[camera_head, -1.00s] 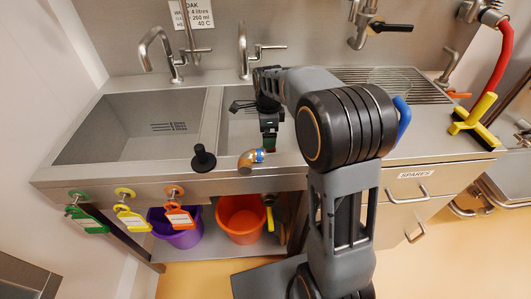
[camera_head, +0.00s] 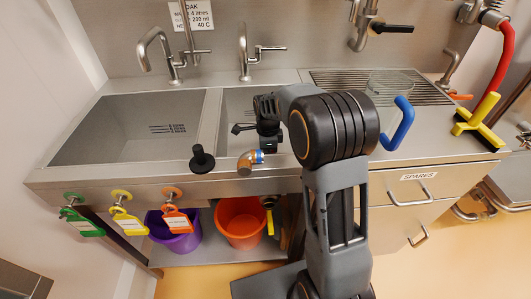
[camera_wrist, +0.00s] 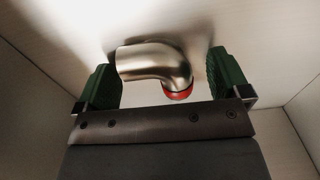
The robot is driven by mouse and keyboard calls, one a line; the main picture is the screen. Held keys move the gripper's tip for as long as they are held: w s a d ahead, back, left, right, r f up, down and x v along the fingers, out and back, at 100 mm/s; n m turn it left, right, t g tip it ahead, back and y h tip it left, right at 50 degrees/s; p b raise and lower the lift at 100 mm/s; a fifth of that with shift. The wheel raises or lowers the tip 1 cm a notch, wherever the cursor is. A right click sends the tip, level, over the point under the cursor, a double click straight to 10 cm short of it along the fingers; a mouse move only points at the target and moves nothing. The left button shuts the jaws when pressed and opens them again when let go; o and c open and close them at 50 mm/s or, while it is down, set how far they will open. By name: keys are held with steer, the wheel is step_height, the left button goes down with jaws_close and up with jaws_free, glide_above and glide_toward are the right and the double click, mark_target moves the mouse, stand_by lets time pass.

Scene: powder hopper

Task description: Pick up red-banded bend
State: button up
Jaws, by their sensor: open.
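The red-banded bend (camera_wrist: 152,62) is a shiny metal elbow with a red band at its lower right end. In the wrist view it lies on a pale surface between the green-padded fingers of my gripper (camera_wrist: 162,76). The jaws are open, with a finger on either side of the bend; a gap shows at the right finger, and the bend's left end is close to the left finger. In the head view my wrist (camera_head: 268,122) reaches down into the right-hand basin. The fingertips and the red-banded bend are hidden there.
The left basin (camera_head: 130,130) looks empty. A blue-handled item (camera_head: 402,125) lies on the right counter. Basin walls surround my gripper.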

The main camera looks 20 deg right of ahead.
steer(key=shift+r, duration=0.1)
steer(key=c, duration=1.2)
